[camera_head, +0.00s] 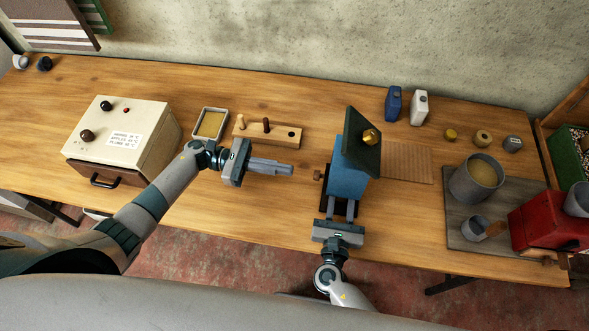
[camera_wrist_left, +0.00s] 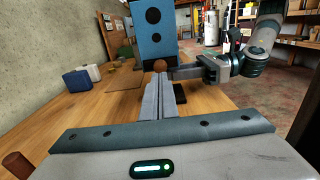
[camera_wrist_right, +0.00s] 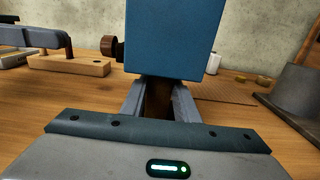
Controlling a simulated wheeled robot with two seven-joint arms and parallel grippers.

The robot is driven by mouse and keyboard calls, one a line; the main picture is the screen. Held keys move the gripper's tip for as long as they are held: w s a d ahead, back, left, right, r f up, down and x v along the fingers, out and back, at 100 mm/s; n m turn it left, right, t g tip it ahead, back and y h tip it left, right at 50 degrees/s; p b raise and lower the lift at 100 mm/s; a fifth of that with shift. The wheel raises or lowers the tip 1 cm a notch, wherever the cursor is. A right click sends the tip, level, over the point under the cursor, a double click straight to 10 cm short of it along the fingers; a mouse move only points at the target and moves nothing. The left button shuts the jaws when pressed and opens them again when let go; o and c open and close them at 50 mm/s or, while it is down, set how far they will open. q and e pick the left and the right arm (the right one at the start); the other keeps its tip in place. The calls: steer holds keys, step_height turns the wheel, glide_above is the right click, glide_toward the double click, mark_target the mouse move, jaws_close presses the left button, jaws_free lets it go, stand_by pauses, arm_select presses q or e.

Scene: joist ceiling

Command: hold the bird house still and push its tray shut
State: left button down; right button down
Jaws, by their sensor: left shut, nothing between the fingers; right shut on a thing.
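The bird house (camera_head: 348,180) is blue with a dark green tilted roof (camera_head: 362,148) and stands on the bench. A brown round knob (camera_head: 318,174) sticks out of its left side; it also shows in the left wrist view (camera_wrist_left: 160,66), below two dark holes. How far the tray is out is unclear. My left gripper (camera_head: 291,170) is shut and empty, pointing at the knob with a small gap. My right gripper (camera_head: 341,203) is shut on the bird house at its lower front; a brown part (camera_wrist_right: 158,98) shows between its fingers below the blue body.
A wooden peg block (camera_head: 285,134) lies behind my left gripper. A cream box with a drawer (camera_head: 122,135) stands at left. A ribbed board (camera_head: 407,162) lies right of the bird house, then a grey pot (camera_head: 461,187). Blue and white bottles stand behind.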

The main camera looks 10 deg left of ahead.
arm_select(q)
steer(key=a, duration=0.4)
steer(key=shift+a, duration=0.25)
